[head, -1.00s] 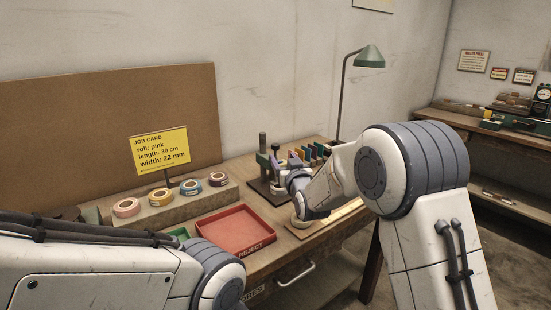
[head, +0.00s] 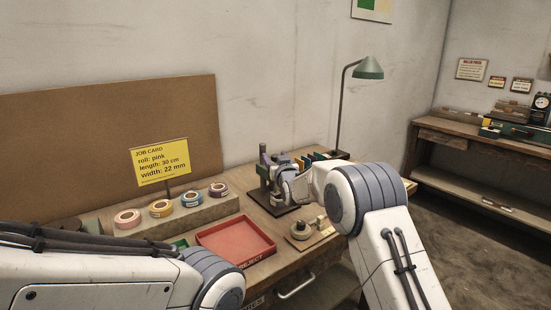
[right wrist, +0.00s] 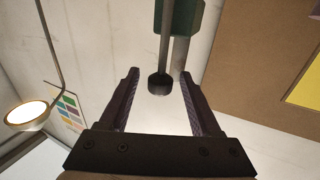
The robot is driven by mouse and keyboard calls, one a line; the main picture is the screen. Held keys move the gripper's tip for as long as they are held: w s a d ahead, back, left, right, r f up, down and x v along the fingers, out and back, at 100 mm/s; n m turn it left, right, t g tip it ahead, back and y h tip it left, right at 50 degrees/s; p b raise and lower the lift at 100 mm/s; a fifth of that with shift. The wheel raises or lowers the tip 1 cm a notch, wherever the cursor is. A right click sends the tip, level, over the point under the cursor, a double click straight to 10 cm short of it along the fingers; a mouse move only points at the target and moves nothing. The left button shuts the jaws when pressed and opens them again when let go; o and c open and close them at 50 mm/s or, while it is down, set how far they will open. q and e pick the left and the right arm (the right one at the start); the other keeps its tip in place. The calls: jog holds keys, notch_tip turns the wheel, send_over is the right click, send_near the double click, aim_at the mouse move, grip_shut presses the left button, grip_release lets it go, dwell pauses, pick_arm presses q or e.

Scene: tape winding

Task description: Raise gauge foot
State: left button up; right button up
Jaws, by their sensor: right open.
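The gauge (head: 263,171) stands at the back right of the near bench, with a green part on a dark base. In the right wrist view its foot (right wrist: 159,85) is a dark round end on a thin rod that comes from a green block (right wrist: 181,16). My right gripper (right wrist: 160,76) is open, and the foot appears between its two fingers, apart from both. How deep it sits between them I cannot tell. In the head view my right gripper (head: 276,160) is raised at the gauge and partly covers it. My left arm shows at lower left, but its gripper is outside the view.
A red reject tray (head: 236,241) lies in front of the tape rolls (head: 161,208) on their stand. A wooden board (head: 320,239) with a round piece is at the bench's right.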

grip_shut()
dwell(1.4)
